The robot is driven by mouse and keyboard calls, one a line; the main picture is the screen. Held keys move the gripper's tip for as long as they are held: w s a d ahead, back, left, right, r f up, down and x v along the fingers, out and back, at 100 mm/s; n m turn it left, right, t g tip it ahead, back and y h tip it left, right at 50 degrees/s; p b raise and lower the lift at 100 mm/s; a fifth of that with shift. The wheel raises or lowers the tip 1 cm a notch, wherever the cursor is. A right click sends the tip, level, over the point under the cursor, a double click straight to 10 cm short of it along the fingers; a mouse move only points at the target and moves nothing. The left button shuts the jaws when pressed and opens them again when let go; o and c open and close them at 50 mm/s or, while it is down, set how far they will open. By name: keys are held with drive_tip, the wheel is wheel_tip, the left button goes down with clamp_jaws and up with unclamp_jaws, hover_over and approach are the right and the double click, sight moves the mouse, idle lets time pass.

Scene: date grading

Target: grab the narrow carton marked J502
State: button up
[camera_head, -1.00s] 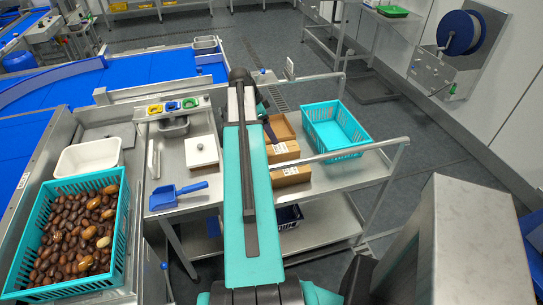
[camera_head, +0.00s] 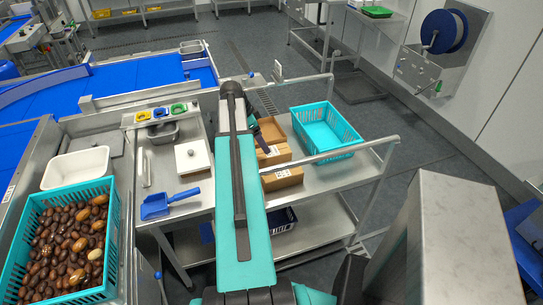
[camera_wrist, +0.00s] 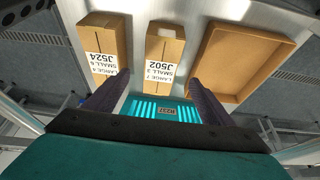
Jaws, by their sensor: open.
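The narrow carton marked J502 (camera_wrist: 164,58) is brown with a white label. It lies in the wrist view between the carton marked J524 (camera_wrist: 104,42) and an open brown tray (camera_wrist: 243,62). In the head view it is the farther of two cartons (camera_head: 275,155), partly hidden by my arm. My gripper (camera_wrist: 158,100) is open and empty, with dark fingers left and right of the lower end of J502 in the picture. I cannot tell the height of the fingers over the cart.
The cartons stand on a steel cart (camera_head: 318,175). A teal crate (camera_head: 330,130) stands on its right part, and a slotted teal wall (camera_wrist: 148,108) shows between my fingers. A blue scoop (camera_head: 168,203) and a crate of dates (camera_head: 112,200) are to the left.

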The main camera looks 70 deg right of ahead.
sight(271, 154)
drive_tip(key=shift+p+x, duration=0.65)
drive_tip(key=shift+x, duration=2.15)
drive_tip(key=shift+d, duration=0.1)
drive_tip(key=shift+p+x, duration=0.95)
drive_tip(key=shift+x, duration=0.25)
drive_tip(key=shift+p+x, duration=0.4)
drive_tip(key=shift+x, duration=0.95)
drive_tip(key=shift+d, duration=0.1)
drive_tip(key=c, duration=1.4)
